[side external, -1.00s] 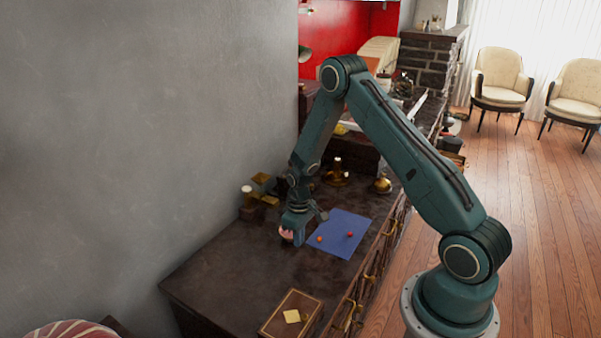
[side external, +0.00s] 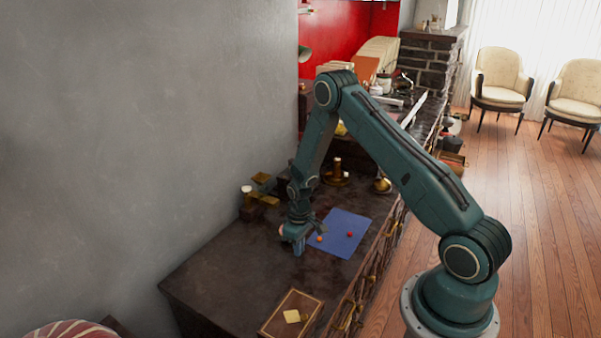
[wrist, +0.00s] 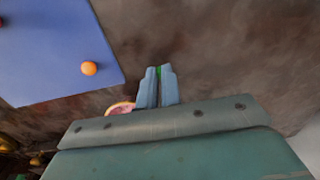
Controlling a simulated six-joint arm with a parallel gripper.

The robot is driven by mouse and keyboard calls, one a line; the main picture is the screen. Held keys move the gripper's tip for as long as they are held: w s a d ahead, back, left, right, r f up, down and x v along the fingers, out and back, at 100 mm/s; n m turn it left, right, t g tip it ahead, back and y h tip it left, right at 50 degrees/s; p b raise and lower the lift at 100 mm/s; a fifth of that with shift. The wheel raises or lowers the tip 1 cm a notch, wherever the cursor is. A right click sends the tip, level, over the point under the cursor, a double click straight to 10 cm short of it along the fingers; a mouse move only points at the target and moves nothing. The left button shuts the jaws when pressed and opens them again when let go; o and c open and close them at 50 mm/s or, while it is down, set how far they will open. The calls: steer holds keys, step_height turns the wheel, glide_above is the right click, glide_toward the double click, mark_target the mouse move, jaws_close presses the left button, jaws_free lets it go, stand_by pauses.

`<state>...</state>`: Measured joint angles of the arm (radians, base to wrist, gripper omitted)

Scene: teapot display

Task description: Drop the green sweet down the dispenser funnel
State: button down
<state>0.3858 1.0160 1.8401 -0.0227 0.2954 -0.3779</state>
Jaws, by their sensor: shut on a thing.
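My gripper (wrist: 158,88) is shut on the green sweet (wrist: 158,71); only a sliver of green shows between the fingertips. In the side view my gripper (side external: 299,250) is low over the dark cabinet top, left of the blue mat (side external: 347,222), and the sweet is hidden there. A brass piece with a flared, tray-like top (side external: 262,180) stands by the wall behind my gripper; I cannot tell for sure whether it is the dispenser funnel. A small pinkish round thing (wrist: 120,108) shows beside my fingers, partly hidden by my gripper body.
An orange sweet (side external: 320,239) and a red sweet (side external: 349,234) lie on the mat. Brass pieces (side external: 337,172) stand farther back. The front left of the cabinet top is clear.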

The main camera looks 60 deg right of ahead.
steer(key=shift+f, duration=0.1)
steer(key=c, duration=1.6)
jaws_free()
steer(key=shift+d+r, duration=0.15)
steer(key=shift+r, duration=5.95)
steer(key=shift+r, duration=0.1)
